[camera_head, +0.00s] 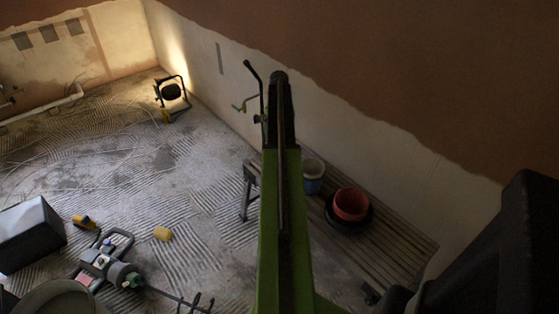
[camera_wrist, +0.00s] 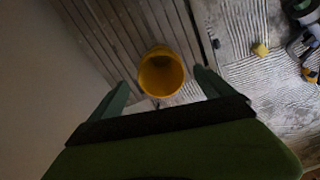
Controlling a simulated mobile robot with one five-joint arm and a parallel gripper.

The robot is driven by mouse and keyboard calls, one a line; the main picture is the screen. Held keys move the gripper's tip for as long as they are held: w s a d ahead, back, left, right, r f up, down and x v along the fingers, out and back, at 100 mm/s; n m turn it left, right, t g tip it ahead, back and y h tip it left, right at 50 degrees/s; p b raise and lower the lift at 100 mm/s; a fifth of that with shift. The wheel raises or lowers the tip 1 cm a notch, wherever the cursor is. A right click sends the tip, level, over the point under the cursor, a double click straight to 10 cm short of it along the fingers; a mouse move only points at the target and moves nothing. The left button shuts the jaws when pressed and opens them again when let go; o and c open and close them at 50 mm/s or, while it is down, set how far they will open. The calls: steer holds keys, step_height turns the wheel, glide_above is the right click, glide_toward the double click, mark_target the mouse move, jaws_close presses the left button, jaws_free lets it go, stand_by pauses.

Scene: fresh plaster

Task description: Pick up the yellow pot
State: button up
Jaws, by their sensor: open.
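The yellow pot (camera_wrist: 161,78) shows in the wrist view, its round open mouth facing the camera. It is by the edge of a slatted wooden bench (camera_wrist: 120,30). My gripper (camera_wrist: 162,80) is open and empty, with one green finger to the left of the pot and one to the right in the picture. I see gaps on both sides; how far the pot is beyond the fingertips I cannot tell. In the head view I cannot see the pot; my green arm covers part of the bench (camera_head: 385,240).
A yellow block (camera_head: 162,233), a mixer drill (camera_head: 122,274) and a dark box (camera_head: 30,233) are on the floor. A work lamp (camera_head: 172,93) stands at the back.

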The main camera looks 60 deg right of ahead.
step_height(320, 180, down, 8)
steer(key=b, duration=0.7)
steer(key=shift+f, duration=0.2)
steer(key=shift+r, duration=0.2)
steer(key=c, duration=1.5)
step_height(320, 180, up, 10)
steer(key=p, duration=1)
steer(key=shift+p, duration=0.35)
